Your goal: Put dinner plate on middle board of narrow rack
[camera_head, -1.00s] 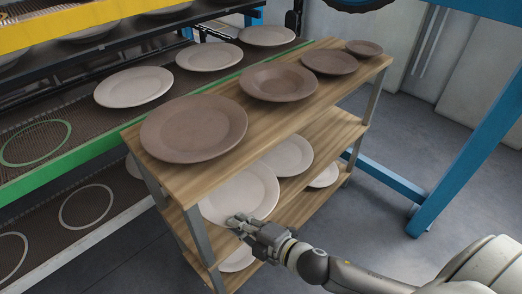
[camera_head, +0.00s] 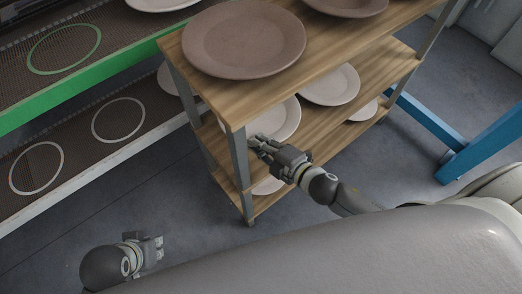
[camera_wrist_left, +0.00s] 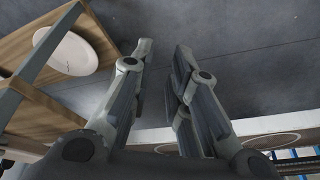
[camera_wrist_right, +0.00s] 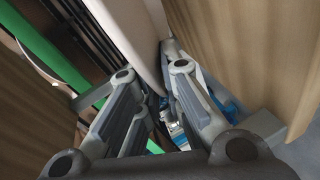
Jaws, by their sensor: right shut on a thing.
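The narrow wooden rack (camera_head: 206,112) has three boards. A light dinner plate (camera_head: 283,118) lies at the near end of its middle board, partly hidden by the top board and my right gripper. My right gripper (camera_head: 258,141) is shut on this plate's near rim. In the right wrist view the plate (camera_wrist_right: 148,35) shows as a pale strip by the fingertips (camera_wrist_right: 150,72). My left gripper (camera_head: 159,246) is low at the lower left, apart from the rack. Its fingers (camera_wrist_left: 163,48) are spread and empty in the left wrist view.
A big brown plate (camera_head: 244,38) is on the top board, and a light plate (camera_head: 268,185) shows on the bottom board. Grey floor is clear in front.

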